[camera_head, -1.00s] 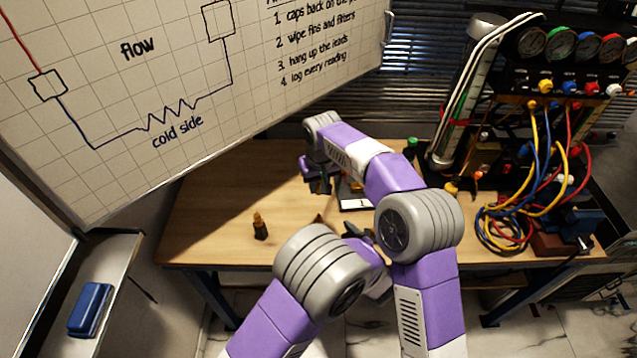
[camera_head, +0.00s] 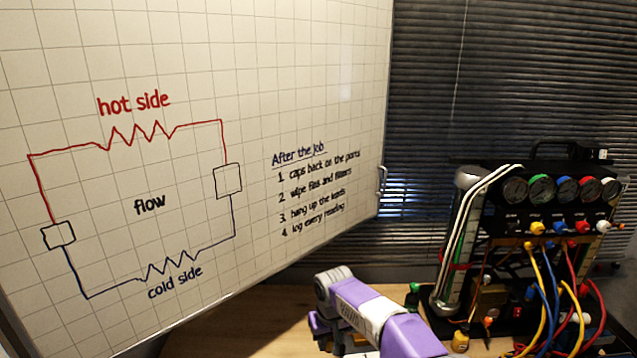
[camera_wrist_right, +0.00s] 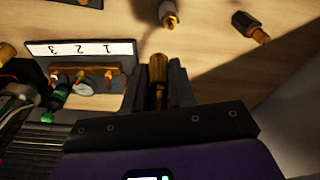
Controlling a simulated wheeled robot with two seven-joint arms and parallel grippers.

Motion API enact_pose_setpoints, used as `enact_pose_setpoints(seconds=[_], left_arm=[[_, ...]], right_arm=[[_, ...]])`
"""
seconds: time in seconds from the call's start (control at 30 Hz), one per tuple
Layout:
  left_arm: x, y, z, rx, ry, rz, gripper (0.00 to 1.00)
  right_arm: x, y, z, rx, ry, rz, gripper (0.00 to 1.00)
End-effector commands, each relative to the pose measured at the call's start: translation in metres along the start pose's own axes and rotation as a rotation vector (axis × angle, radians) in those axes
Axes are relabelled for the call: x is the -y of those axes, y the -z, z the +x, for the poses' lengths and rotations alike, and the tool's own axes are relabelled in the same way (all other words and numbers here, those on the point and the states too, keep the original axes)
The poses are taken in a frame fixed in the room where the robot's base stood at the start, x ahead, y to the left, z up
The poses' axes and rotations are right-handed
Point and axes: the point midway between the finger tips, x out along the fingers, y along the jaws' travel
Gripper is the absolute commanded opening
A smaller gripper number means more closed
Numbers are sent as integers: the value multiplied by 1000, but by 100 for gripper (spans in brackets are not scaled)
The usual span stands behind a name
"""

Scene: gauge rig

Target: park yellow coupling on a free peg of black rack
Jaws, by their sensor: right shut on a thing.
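My right gripper (camera_wrist_right: 158,92) is shut on a brass-coloured coupling (camera_wrist_right: 158,68), its upper end standing out between the dark fingers. Its lower part is hidden, so I cannot tell whether it carries a yellow mark. In the head view my right gripper (camera_head: 336,345) is at the bottom edge, partly cut off. The black rack (camera_wrist_right: 118,101), with a white strip numbered 1 2 3 (camera_wrist_right: 82,48), lies just left of the gripper in the wrist view. Brass-coloured parts show along it; I cannot tell which pegs are free. My left gripper is out of view.
A coupling with a white band (camera_wrist_right: 169,16) and a dark-ended brass one (camera_wrist_right: 250,27) are on the wooden table beyond the gripper. The gauge panel (camera_head: 565,190) with coloured hoses stands at right. A whiteboard (camera_head: 200,80) fills the left.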

Motion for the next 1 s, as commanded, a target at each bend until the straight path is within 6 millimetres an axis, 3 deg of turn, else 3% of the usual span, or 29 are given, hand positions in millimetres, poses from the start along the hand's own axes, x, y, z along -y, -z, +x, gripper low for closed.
enact_pose_setpoints(seconds=[1.0], left_arm=[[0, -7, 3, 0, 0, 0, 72]], right_arm=[[-114, -48, -8, -1, 0, 3, 0]])
